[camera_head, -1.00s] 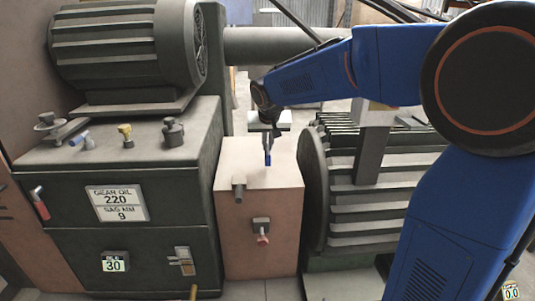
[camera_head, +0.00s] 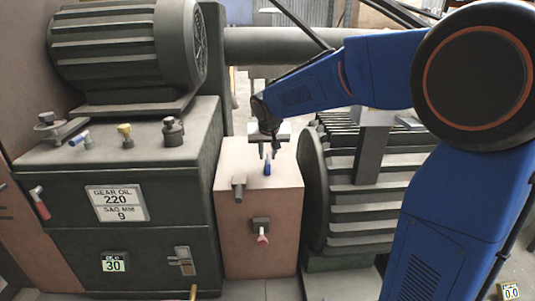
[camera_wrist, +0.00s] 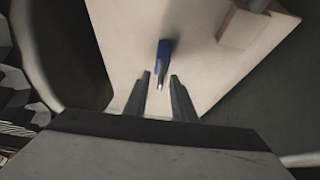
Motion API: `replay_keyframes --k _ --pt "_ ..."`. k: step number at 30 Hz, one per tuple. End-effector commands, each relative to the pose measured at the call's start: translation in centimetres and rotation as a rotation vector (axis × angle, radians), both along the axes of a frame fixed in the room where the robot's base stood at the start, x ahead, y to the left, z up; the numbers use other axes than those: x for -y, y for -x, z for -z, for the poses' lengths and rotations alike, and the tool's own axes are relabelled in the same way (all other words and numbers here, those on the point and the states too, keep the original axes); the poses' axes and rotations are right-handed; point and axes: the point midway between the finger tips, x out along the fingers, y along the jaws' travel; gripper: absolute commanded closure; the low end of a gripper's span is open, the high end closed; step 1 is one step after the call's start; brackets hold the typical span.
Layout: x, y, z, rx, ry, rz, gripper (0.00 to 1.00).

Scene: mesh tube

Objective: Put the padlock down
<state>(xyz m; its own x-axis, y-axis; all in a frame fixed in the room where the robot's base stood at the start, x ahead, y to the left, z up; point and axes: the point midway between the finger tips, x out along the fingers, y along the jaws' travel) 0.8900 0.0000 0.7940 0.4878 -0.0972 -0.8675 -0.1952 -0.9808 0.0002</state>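The padlock, a small blue piece with a pale metal end (camera_wrist: 164,52), rests on the beige top of a box. In the head view the padlock (camera_head: 267,168) is near the middle of that top, just below my fingertips. My gripper (camera_head: 267,153) is open above it. In the wrist view my two fingers (camera_wrist: 160,78) stand apart, with the metal end between their tips and the blue body just beyond. No finger appears to touch it.
A dark gear-oil cabinet (camera_head: 60,215) with knobs and a motor (camera_head: 125,50) stands left. A ribbed grey machine (camera_head: 375,215) stands close on the right.

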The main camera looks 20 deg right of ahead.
Motion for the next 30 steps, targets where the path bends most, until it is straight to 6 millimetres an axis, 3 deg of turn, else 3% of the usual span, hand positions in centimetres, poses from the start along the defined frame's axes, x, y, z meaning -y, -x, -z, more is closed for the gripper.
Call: replay_keyframes --k 8,21,30 --pt "-0.2 0.8 -1.8 0.004 0.000 0.000 0.76" --pt "-1.0 4.7 -8.7 0.002 -0.001 -0.001 0.76" --pt "-1.2 5.8 -10.7 0.001 -0.001 0.000 0.76"
